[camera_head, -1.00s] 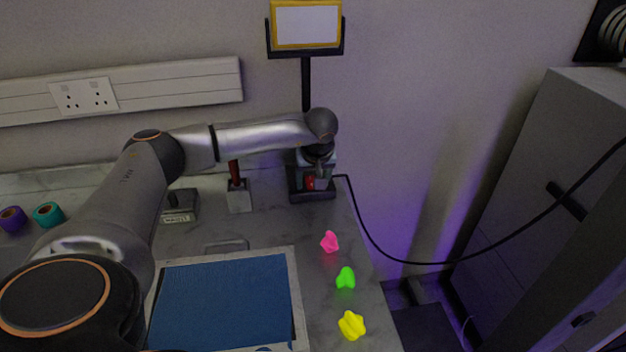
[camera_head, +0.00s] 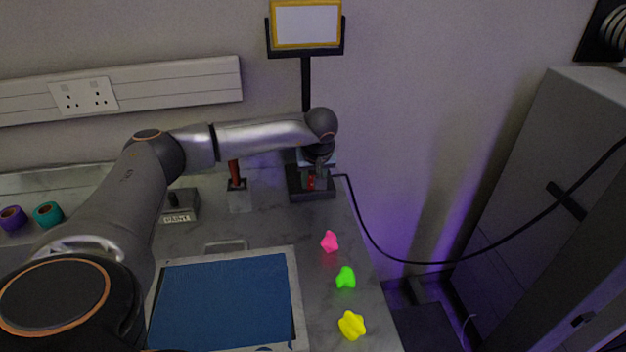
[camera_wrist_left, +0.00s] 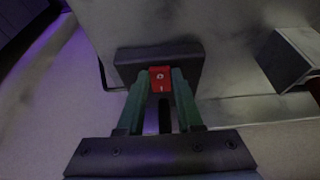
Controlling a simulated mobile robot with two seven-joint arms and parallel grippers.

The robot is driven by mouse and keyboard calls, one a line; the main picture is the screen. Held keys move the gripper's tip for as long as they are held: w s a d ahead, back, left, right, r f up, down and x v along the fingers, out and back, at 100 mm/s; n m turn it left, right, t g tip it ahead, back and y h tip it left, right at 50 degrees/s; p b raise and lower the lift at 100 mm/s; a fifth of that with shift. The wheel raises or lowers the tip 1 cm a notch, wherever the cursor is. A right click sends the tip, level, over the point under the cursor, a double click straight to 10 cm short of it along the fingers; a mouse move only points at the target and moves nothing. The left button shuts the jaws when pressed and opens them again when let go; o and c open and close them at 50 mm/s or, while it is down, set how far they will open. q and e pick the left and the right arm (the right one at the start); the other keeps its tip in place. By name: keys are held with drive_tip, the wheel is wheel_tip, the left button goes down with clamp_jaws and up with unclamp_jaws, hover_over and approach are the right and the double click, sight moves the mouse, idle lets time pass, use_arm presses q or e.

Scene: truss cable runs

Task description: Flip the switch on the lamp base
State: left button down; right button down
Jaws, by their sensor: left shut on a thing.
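The lamp is a white panel with a yellow frame (camera_head: 306,22) on a black post, above a dark lamp base (camera_head: 297,194) at the table's back right. A small red switch (camera_head: 311,184) sits on the base; the left wrist view shows it close (camera_wrist_left: 160,78), marked with a circle and a line. My left gripper (camera_head: 317,178) reaches down to the base. In the left wrist view its green fingers (camera_wrist_left: 160,88) are shut on the red switch, one on each side. The fingers hide part of the base. My right gripper is not in view.
A black cable (camera_head: 390,259) runs from the base to the right. A red handle (camera_head: 235,174) stands in a grey block left of the base. Pink (camera_head: 329,242), green (camera_head: 345,278) and yellow (camera_head: 351,325) pieces lie near the right edge, beside a blue mat (camera_head: 225,303).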

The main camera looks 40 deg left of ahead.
use_arm(q)
drive_tip(key=shift+r, duration=0.1)
drive_tip(key=shift+w+a+r+g+h+p, duration=0.2)
drive_tip(key=shift+a+r+g+h+p, duration=0.15)
drive_tip(key=shift+p, duration=0.6)
drive_tip(key=shift+w+f+g+h, duration=0.1)
drive_tip(key=shift+w+g+h, duration=0.05)
drive_tip(key=shift+g+h, duration=0.6)
drive_tip(key=c, duration=0.6)
unclamp_jaws()
drive_tip(key=shift+o, duration=0.2)
wheel_tip(320, 180, up, 12)
drive_tip(key=shift+s+d+r, duration=0.25)
drive_tip(key=shift+s+d, duration=0.2)
